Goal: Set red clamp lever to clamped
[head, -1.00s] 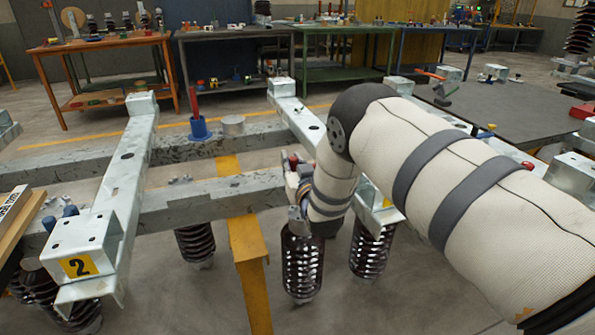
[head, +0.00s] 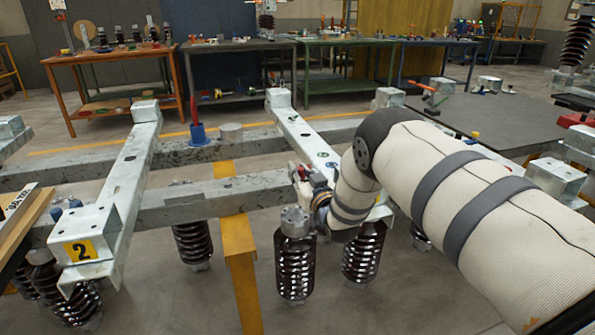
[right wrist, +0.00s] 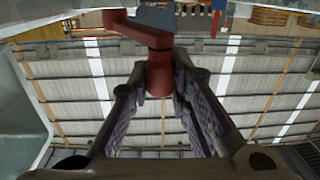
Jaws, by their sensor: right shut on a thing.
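The red clamp lever (right wrist: 147,37) shows in the right wrist view as a cranked bar with a round stub. My right gripper (right wrist: 161,82) is shut on the round stub, one finger on each side. In the head view my right gripper (head: 305,184) is at the lower frame rail, beside a dark ribbed insulator (head: 295,260). The lever there is mostly hidden by the gripper and wrist, so its set position cannot be told. My left gripper is not in view.
Galvanised cross beams lie on two long rails (head: 225,196); one beam carries a yellow "2" label (head: 81,250). A red upright handle stands in a blue socket (head: 198,134). A grey table (head: 500,122) is at right.

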